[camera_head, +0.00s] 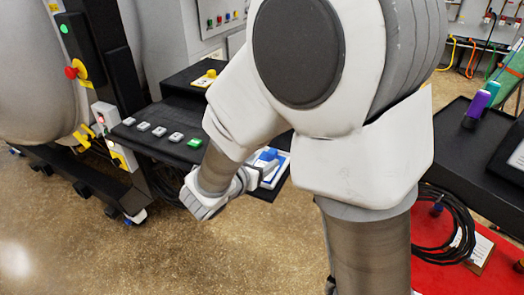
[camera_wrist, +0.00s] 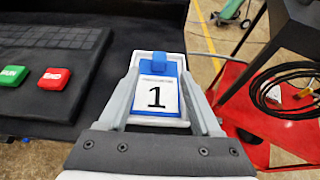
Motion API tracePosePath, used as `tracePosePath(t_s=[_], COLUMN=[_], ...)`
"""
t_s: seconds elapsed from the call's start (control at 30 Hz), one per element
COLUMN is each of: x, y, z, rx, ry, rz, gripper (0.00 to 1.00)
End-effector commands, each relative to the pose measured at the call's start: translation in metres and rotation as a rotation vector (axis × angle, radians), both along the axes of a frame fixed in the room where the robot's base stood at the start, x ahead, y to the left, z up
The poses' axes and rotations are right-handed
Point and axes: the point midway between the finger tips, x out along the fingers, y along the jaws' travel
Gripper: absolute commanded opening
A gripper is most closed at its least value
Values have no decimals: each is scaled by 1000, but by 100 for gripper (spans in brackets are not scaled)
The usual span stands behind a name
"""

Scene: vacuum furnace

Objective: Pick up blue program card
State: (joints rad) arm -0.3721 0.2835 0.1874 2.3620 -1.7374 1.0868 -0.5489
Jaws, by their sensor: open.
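The blue program card (camera_wrist: 171,70) has a white label with a black "1" and a raised blue tab at its far end. It lies on a white-edged holder at the end of the black console shelf. My gripper (camera_wrist: 160,75) is open, with one finger on each side of the card; I cannot tell whether they touch it. In the head view the card's blue top (camera_head: 268,155) shows beside my wrist, and my arm hides part of it.
The black console (camera_head: 150,128) carries a green button (camera_head: 194,143) and several grey ones. A red button (camera_wrist: 54,78) shows left of the card in the wrist view. A red cart (camera_wrist: 285,140) with a coiled black cable (camera_wrist: 270,95) stands to the right.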

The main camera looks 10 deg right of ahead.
Motion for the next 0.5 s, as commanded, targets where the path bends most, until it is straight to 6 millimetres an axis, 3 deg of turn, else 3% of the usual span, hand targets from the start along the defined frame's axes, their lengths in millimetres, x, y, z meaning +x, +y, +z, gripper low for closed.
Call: tracePosePath(t_s=[0.3,0.5], x=[32,39], y=[-22,-27], z=[-17,-19], rx=[0,0], ry=[0,-1], rz=[-4,0], gripper=[65,65])
